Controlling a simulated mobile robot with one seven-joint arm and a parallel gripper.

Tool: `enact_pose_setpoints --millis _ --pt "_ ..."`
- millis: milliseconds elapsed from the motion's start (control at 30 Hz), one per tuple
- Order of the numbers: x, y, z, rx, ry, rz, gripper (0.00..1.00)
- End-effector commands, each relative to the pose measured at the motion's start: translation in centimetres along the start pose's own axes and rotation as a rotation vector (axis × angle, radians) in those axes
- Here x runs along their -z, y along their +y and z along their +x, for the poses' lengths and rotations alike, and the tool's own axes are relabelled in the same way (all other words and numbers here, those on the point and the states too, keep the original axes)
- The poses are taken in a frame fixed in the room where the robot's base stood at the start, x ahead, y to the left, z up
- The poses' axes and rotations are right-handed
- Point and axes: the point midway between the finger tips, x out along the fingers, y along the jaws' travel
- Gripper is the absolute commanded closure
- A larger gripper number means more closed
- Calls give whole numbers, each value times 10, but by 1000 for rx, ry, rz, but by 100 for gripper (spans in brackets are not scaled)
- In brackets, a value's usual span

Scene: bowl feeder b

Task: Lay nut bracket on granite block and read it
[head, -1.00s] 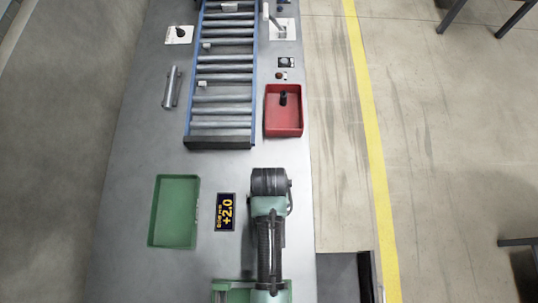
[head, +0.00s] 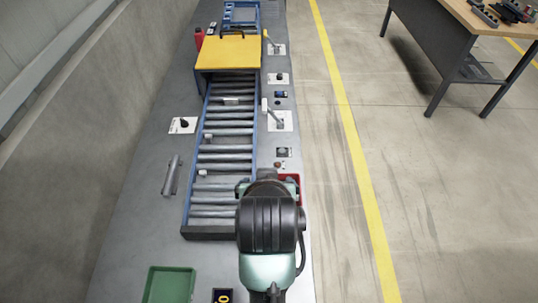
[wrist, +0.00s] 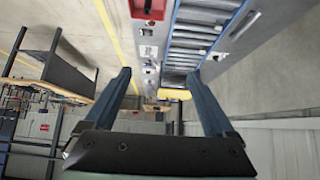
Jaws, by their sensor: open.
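My gripper (wrist: 160,76) is open and empty in the wrist view, its two dark fingers wide apart with the bench beyond them. In the head view my arm covers the gripper. Several small pale parts lie on the roller conveyor (head: 222,156), one near its top (head: 231,100) and one lower down (head: 203,172); I cannot tell if any is the nut bracket. A red tray (wrist: 147,10) holds a dark item; in the head view my arm hides most of the tray. A dark display (head: 222,296) is cut by the bottom edge. I cannot make out the granite block.
A green tray (head: 168,285) sits at the front left of the bench. A yellow cover (head: 228,52) spans the conveyor's far end. Lever plates (head: 280,121) line the right side. A metal cylinder (head: 171,176) lies left of the conveyor. A desk (head: 470,30) stands across the aisle.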

Motion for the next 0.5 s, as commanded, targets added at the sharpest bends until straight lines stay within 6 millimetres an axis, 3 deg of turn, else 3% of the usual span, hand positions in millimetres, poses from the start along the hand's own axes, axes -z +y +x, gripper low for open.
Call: enact_pose_setpoints --millis 33,100,167,200,333,400,500 --pt "51 0 -21 -1 161 0 11" --pt "114 0 -57 -2 378 0 11" --pt "161 1 -96 -3 562 -1 11" --pt "190 1 -126 -5 685 -1 11" --pt "257 2 -234 -10 1065 -2 11" --pt "277 2 -291 -13 1244 -3 11" --pt "288 3 -357 -16 1445 -4 11"
